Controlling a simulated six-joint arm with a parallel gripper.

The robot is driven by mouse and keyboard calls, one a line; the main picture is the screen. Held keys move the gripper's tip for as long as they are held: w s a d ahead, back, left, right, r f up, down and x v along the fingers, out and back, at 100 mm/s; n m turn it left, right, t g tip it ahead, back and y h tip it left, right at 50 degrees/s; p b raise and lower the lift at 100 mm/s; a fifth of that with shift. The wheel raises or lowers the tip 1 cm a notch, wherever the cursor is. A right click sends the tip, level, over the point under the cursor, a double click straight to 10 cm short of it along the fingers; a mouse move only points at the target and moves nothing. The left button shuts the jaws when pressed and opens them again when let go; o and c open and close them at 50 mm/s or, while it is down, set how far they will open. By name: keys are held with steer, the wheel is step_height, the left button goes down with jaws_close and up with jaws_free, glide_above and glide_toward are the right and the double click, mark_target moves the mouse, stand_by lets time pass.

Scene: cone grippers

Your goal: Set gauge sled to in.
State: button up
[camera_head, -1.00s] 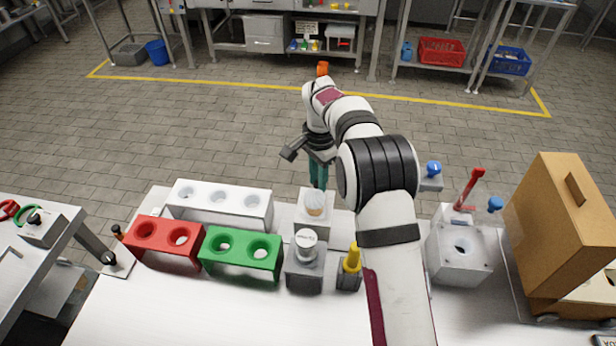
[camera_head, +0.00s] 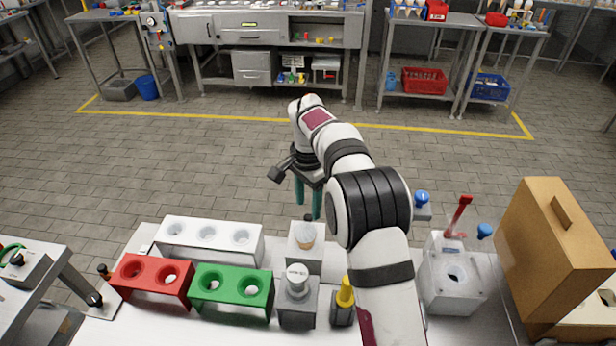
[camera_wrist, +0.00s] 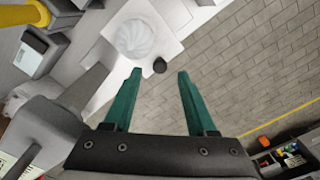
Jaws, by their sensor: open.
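No part carries a readable gauge sled label. A white block (camera_head: 305,262) with a pale swirled dome (camera_head: 305,236) stands at the bench's back edge, with a small dark knob (camera_head: 307,217) behind it. I cannot tell for sure that this is the gauge sled. My gripper (camera_head: 308,208) has two teal fingers, apart and empty, behind the block and pointing down. In the wrist view the open gripper (camera_wrist: 159,76) has the black knob (camera_wrist: 160,66) in line with the gap between its fingertips, not clasped. The white block (camera_wrist: 170,45) and dome (camera_wrist: 135,38) lie just left of it.
White (camera_head: 210,241), red (camera_head: 150,281) and green (camera_head: 232,291) holed racks stand left. A grey block with a round top (camera_head: 297,295) and a yellow-topped piece (camera_head: 343,300) stand in front. A grey box (camera_head: 453,285) and brown case (camera_head: 556,255) stand right. Floor behind is open.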

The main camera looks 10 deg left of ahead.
step_height(320, 180, up, 12)
steer(key=shift+r, duration=0.2)
steer(key=shift+c, duration=0.6)
steer(key=s+a+f+n+h, duration=0.1)
steer(key=s+a+f+n+t+h, duration=0.1)
steer(key=a+f, duration=0.1)
steer(key=s+a+f+n+h, duration=0.1)
steer(key=a+n, duration=0.1)
steer(key=shift+s+a+f+t+h, duration=0.15)
steer(key=shift+a+f+t+h, duration=0.05)
steer(key=shift+f+t+h, duration=0.1)
steer(key=c, duration=0.5)
steer(key=s+a+f+n+t, duration=0.1)
steer(key=a+n, duration=0.1)
steer(key=s+a+f+n+t, duration=0.1)
steer(key=n, duration=0.1)
steer(key=s+a+f+n+t+h, duration=0.1)
steer(key=a, duration=0.1)
steer(key=shift+a+n+t, duration=0.35)
steer(key=shift+n+t, duration=0.05)
jaws_close()
glide_above(294, 229)
steer(key=shift+f, duration=3.95)
